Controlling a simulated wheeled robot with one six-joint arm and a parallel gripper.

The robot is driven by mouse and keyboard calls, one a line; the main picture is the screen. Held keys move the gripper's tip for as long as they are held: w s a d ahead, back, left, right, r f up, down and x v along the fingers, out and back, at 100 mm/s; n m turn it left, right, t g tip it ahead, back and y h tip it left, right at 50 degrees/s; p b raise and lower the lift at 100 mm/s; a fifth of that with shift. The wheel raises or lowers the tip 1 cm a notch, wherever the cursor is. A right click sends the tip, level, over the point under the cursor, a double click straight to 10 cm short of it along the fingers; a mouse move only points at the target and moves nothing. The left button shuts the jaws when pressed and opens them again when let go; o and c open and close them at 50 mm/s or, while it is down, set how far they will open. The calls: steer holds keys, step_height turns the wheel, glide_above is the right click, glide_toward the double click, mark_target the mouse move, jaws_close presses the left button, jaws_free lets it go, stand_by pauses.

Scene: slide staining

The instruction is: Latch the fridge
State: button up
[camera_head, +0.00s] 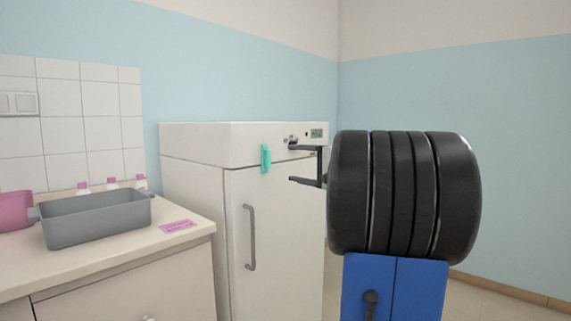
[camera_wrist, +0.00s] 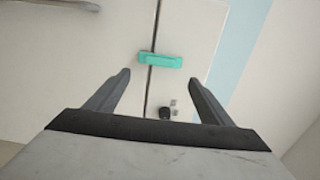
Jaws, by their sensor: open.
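The white fridge (camera_head: 190,188) stands in the middle of the head view with its door against the body and a thin seam below the top panel. A teal latch (camera_head: 266,158) sits across that seam, upright in the head view. In the wrist view the teal latch (camera_wrist: 160,60) lies ahead, across the dark seam, between and beyond the fingertips. My gripper (camera_head: 291,164) is open and empty, to the right of the latch and apart from it. Its two fingers show in the wrist view (camera_wrist: 158,76). A grey door handle (camera_head: 250,237) is on the fridge door.
A dark knob (camera_wrist: 164,113) and small controls are on the fridge's top panel, near my fingers, beside a small display (camera_head: 316,133). At left, a counter (camera_head: 110,258) holds a grey tray (camera_head: 98,222), a pink container (camera_head: 14,211), several bottles and a pink label (camera_head: 178,226).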

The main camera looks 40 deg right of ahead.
steer(key=s+d, duration=0.1)
steer(key=s, duration=0.5)
steer(key=shift+s, duration=0.15)
stand_by(0.4)
